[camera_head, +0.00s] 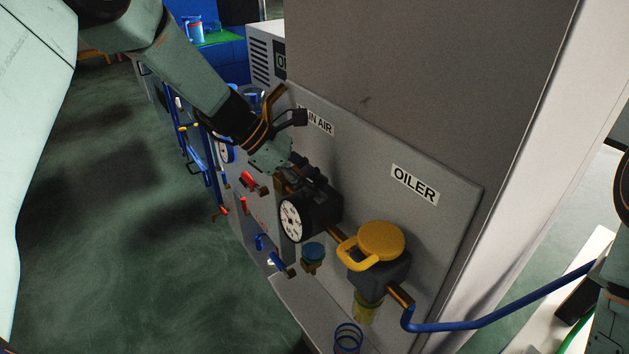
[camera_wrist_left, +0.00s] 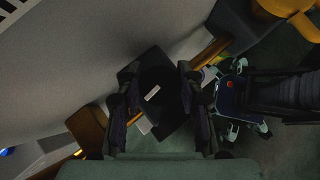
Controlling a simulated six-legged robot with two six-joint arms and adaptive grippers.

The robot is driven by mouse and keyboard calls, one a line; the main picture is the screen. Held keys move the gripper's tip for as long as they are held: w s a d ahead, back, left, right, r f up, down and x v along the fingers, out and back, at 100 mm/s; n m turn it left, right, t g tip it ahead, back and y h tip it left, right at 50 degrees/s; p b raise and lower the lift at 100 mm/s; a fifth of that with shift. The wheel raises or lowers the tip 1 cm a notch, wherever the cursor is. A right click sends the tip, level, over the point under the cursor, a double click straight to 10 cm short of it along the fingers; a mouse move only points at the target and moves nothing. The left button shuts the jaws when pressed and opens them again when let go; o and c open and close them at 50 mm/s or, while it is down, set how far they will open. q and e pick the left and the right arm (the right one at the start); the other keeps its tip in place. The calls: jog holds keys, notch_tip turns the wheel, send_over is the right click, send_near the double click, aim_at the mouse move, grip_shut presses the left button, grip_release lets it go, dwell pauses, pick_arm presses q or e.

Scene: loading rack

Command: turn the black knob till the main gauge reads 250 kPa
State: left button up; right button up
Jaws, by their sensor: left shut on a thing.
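The black knob (camera_wrist_left: 158,88) shows in the left wrist view with a white mark on it, between the two dark fingers of my left gripper (camera_wrist_left: 158,100). In the head view my left gripper (camera_head: 312,180) reaches in from the upper left and is shut on the knob, hiding most of it. Just below the gripper is the main gauge (camera_head: 292,219), a white dial on the black regulator body (camera_head: 325,208). The dial is seen at a slant and its reading is too small to tell. My right gripper is not in view.
The grey panel (camera_head: 455,200) carries a MAIN AIR label, partly covered by my arm, and an OILER label (camera_head: 414,184). A yellow-capped oiler (camera_head: 380,241) stands right of the gauge. Red handles (camera_head: 247,180) and blue pipes (camera_head: 495,322) stick out nearby. Open floor lies left.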

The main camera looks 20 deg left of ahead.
pick_arm(q)
jog(key=shift+a+m+g+p, duration=0.1)
jog(key=shift+m+g+p, duration=0.4)
jog(key=shift+m+g, duration=1)
jog(key=shift+m, duration=0.4)
jog(key=shift+f+m+g, duration=0.1)
jog(key=shift+m+g, duration=0.7)
jog(key=shift+m, duration=0.3)
jog(key=shift+m+g+y+b, duration=0.3)
jog(key=shift+m+g+b, duration=0.2)
jog(key=shift+m+g, duration=0.3)
jog(key=shift+m, duration=0.3)
jog(key=o, duration=1.2)
jog(key=shift+a, duration=0.1)
